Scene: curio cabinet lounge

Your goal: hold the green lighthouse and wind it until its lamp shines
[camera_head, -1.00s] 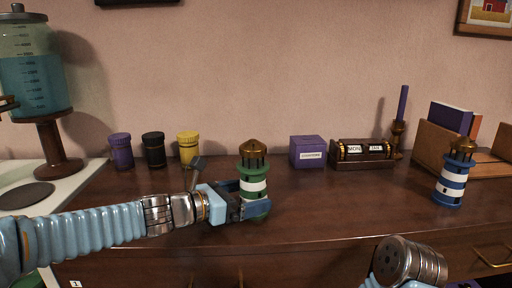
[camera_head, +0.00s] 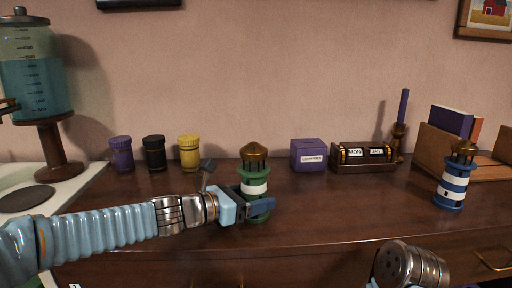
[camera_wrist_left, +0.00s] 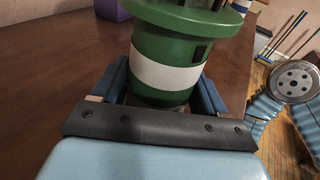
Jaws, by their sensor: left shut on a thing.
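The green lighthouse (camera_head: 254,186) has a white band and a brass domed top. It stands upright on the dark wooden cabinet top, near the front. My left gripper (camera_head: 256,207) is shut on its lower body from the left. My right gripper is out of view; only part of my right arm shows at the bottom right.
A blue-and-white lighthouse (camera_head: 453,186) stands at the right. The cabinet top (camera_head: 345,205) is clear right of the green lighthouse.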

